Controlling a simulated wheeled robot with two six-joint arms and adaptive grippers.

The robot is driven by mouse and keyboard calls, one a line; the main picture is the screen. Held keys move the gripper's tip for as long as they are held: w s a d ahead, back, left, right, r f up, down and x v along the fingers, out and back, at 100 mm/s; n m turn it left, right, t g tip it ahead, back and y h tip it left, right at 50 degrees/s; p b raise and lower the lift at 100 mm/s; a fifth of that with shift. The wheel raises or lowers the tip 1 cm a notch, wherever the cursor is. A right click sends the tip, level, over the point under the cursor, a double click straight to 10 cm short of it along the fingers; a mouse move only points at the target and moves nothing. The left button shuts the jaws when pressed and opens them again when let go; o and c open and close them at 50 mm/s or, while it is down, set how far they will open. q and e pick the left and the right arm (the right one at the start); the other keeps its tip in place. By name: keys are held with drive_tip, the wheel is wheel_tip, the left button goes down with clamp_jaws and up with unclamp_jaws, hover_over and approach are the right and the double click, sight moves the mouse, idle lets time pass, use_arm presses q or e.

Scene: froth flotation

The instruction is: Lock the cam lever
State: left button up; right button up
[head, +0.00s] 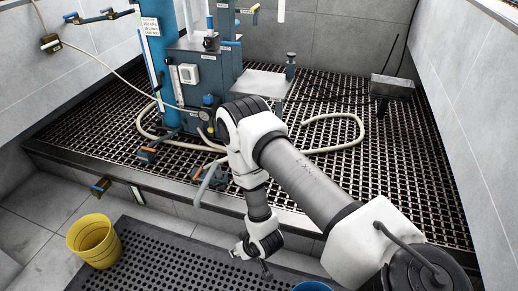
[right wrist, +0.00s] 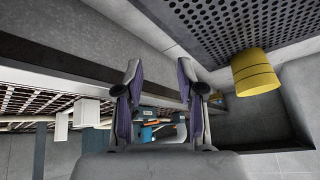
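I cannot tell for certain which part is the cam lever. A grey bent bar (head: 206,184) stands at the platform's front edge, beside a blue fitting. A blue and orange fitting (head: 100,186) sits on the front ledge; a blue and orange fitting (right wrist: 148,132) also shows beyond the fingers in the right wrist view. My right gripper (head: 238,252) hangs low in front of the ledge, above the black mat. In the right wrist view its two fingers (right wrist: 158,72) are apart with nothing between them. My left gripper is not in view.
A blue column machine (head: 200,70) stands on the grating (head: 400,140), with a pale hose (head: 350,140) looping around it. A yellow bucket (head: 94,241) stands on the floor by the perforated mat (head: 170,262). A blue rim (head: 312,287) shows at the bottom edge.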

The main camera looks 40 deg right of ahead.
drive_tip(key=s+a+r+g, duration=0.1)
drive_tip(key=s+a+g, duration=0.1)
drive_tip(key=s, duration=0.9)
drive_tip(key=shift+s+a+g+b, duration=0.25)
drive_tip(key=shift+s+g+b, duration=0.05)
drive_tip(key=shift+g, duration=0.6)
